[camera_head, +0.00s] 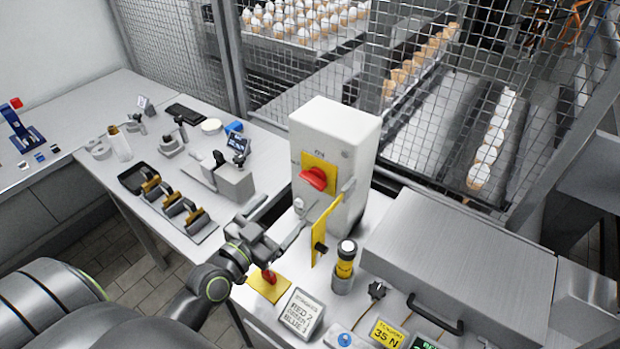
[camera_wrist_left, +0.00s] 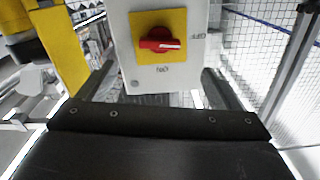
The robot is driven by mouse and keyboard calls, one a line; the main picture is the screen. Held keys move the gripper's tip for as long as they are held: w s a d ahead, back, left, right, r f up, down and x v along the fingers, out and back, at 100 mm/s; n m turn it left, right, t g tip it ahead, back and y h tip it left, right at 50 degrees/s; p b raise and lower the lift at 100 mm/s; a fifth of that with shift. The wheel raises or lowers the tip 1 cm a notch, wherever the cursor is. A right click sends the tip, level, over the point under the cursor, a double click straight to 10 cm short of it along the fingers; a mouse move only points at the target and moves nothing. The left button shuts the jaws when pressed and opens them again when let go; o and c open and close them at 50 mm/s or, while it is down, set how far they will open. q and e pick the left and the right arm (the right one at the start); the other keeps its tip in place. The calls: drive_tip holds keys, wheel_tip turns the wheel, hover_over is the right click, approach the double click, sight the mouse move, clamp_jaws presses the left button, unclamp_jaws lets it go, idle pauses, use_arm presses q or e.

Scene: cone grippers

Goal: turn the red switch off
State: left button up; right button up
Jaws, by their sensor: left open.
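The red switch (camera_head: 314,179) is a rotary knob on a yellow plate on the front of a pale upright box (camera_head: 340,130). In the left wrist view the red switch (camera_wrist_left: 158,40) lies roughly level, its pale mark on the right-hand side, towards a label that seems to read OFF upside down. Another label, apparently ON, is below it in that view. My left gripper (camera_head: 302,222) is in front of and below the switch, open. In the wrist view its fingers show left and right, with the switch ahead, apart from them. My right gripper is out of view.
A yellow panel (camera_head: 325,231) with a black knob stands close to the left gripper. A second red knob (camera_head: 268,276) sits on a yellow plate on the bench. A metal case (camera_head: 450,245) fills the right.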

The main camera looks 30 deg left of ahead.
sight(309, 184)
use_arm(q)
drive_tip(key=w, duration=0.3)
drive_tip(key=w+d+p, duration=0.1)
drive_tip(key=w, duration=0.3)
drive_tip(key=w+p, duration=0.1)
drive_tip(key=w, duration=0.2)
drive_tip(key=shift+w+d, duration=0.25)
drive_tip(key=shift+w, duration=0.1)
drive_tip(key=shift+w+d+p, duration=0.1)
drive_tip(key=shift+w+p, duration=0.2)
drive_tip(key=shift+w, duration=0.4)
